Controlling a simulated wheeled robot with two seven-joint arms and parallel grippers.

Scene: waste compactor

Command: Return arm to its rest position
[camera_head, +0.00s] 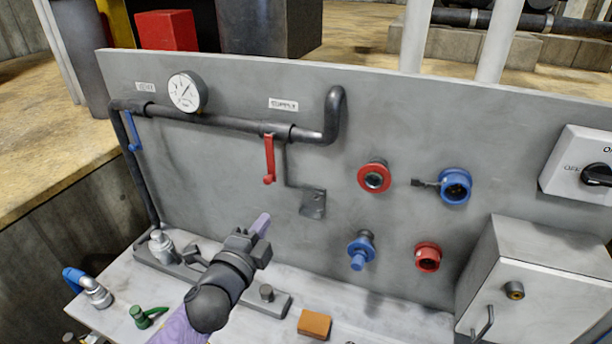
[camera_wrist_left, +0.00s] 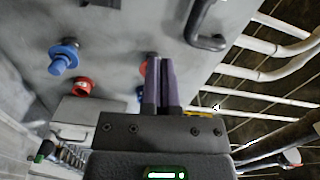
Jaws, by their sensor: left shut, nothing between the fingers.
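My left gripper (camera_head: 262,224) is in front of the lower middle of the grey panel (camera_head: 230,180), above the bench. Its purple fingers are together and empty; they also show in the left wrist view (camera_wrist_left: 160,82). The forearm comes up from the bottom edge of the head view. The red lever (camera_head: 269,160) hangs down from the pipe (camera_head: 215,120), above the gripper and apart from it. The blue lever (camera_head: 132,132) is at the pipe's left end. My right gripper is in neither view.
Red and blue connectors (camera_head: 374,177) stick out from the panel on the right. A grey box (camera_head: 535,290) stands at the lower right. The bench holds an orange block (camera_head: 314,324), a green-handled fitting (camera_head: 146,316) and a blue-handled fitting (camera_head: 88,287).

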